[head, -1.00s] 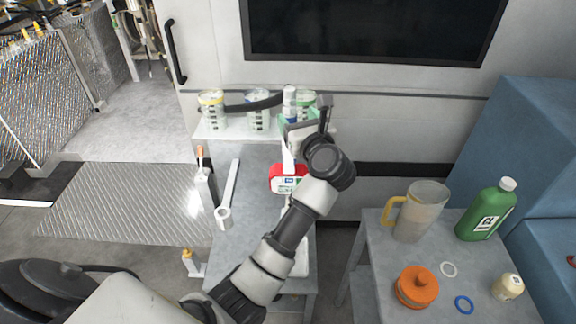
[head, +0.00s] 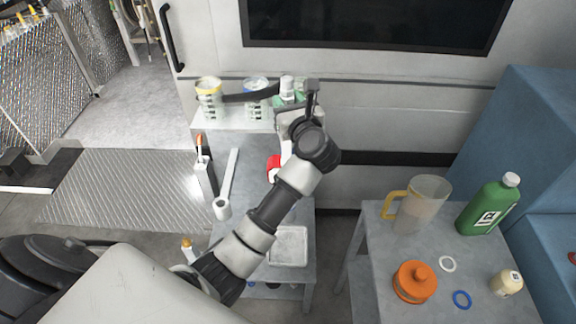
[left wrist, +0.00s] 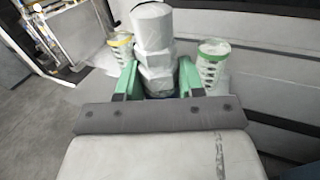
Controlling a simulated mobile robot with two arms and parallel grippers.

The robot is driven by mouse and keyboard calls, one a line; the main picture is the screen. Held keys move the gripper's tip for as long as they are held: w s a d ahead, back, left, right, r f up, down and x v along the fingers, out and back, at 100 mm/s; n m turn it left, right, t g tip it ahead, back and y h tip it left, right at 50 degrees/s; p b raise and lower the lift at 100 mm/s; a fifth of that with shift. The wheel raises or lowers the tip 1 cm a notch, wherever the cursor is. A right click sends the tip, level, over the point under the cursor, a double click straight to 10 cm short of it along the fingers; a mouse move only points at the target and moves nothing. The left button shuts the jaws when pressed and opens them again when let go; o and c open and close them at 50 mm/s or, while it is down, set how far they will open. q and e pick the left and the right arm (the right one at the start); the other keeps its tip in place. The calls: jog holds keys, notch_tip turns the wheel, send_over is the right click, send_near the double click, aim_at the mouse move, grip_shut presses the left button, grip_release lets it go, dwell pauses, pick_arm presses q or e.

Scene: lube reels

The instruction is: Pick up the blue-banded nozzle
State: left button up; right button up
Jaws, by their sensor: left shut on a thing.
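My left gripper (head: 290,101) is at the back shelf, its green fingers closed around a white nozzle (head: 286,84). In the left wrist view the nozzle (left wrist: 153,35) stands up between the green fingers (left wrist: 157,82), pale with faceted sections. My right gripper is not in view.
Clear containers with yellow (head: 208,97) and blue (head: 255,97) rims stand left of the gripper on the white shelf (head: 232,127). A red item (head: 273,167) is partly behind my arm. A jug (head: 425,202) and green bottle (head: 492,207) stand on the right table.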

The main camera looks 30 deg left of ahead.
aim_at(287, 79)
pick_arm(q)
jog(key=shift+f, duration=0.2)
grip_shut()
jog(key=shift+r, duration=0.55)
notch_tip(287, 79, up, 9)
jog(key=shift+w+r+b, duration=0.1)
jog(key=shift+b, duration=1.1)
